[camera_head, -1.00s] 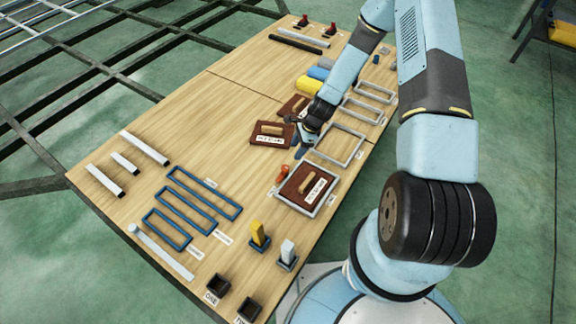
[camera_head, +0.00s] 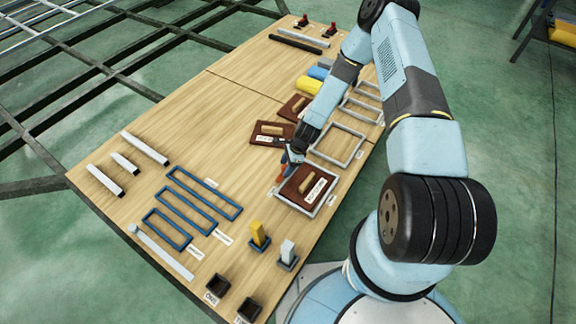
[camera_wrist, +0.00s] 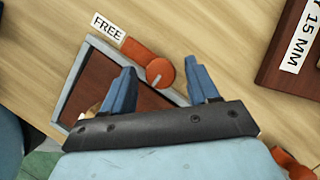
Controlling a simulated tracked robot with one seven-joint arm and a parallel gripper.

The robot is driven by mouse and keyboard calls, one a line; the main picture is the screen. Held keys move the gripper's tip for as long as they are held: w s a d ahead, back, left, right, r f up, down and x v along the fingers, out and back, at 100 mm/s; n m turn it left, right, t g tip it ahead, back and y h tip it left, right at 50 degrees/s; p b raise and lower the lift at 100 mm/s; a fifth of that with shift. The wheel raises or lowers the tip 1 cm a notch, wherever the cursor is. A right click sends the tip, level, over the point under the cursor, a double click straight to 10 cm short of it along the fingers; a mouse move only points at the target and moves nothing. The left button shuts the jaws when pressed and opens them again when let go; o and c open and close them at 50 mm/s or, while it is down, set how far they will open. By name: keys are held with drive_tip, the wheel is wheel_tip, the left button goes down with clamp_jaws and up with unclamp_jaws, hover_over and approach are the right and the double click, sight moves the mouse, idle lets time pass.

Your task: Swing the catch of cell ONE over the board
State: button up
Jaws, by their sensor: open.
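The brown board (camera_head: 303,187) with a wooden handle and white label lies inside the grey frame (camera_head: 311,211) of the cell. The cell's number cannot be read. My gripper (camera_wrist: 161,82) is open, its two blue fingers apart, with the catch's round end showing between and beyond the fingertips. I cannot tell whether they touch it.
Other brown boards (camera_head: 270,133) lie just behind my gripper. An empty grey frame (camera_head: 338,146) stands to the right. Blue frames (camera_head: 198,200), a yellow block (camera_head: 258,232) and black cups (camera_head: 217,284) are toward the front.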

drive_tip(key=c, duration=1)
drive_tip(key=shift+d, duration=0.25)
drive_tip(key=shift+a, duration=0.15)
